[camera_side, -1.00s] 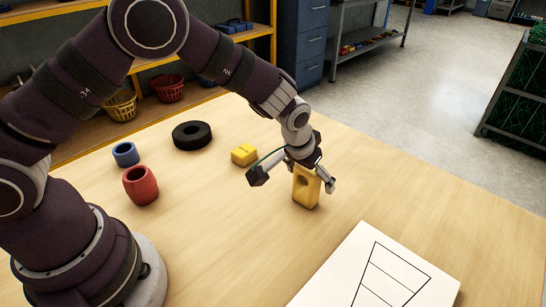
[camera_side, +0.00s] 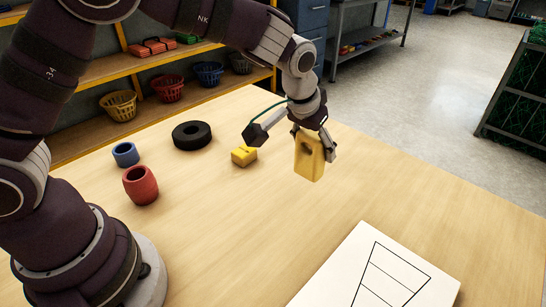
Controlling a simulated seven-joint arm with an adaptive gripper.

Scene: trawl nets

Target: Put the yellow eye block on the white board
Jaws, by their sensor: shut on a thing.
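The yellow eye block (camera_side: 309,158) is a pale yellow upright block with a round hole through it. My gripper (camera_side: 312,141) is shut on its upper part and holds it above the table, tilted slightly. One finger shows at the block's right side; the other is partly hidden behind the block. The white board (camera_side: 345,272) lies flat on the table at the lower right, below and in front of the block. It carries a black outlined tapering shape with cross lines, and its lower part is cut off by the picture edge.
On the wooden table (camera_side: 230,240) stand a small yellow block (camera_side: 244,156), a black ring (camera_side: 192,135), a blue ring (camera_side: 125,154) and a red barrel-shaped piece (camera_side: 140,185), all left of my gripper. The table between block and board is clear. Shelves with baskets (camera_side: 168,88) stand behind.

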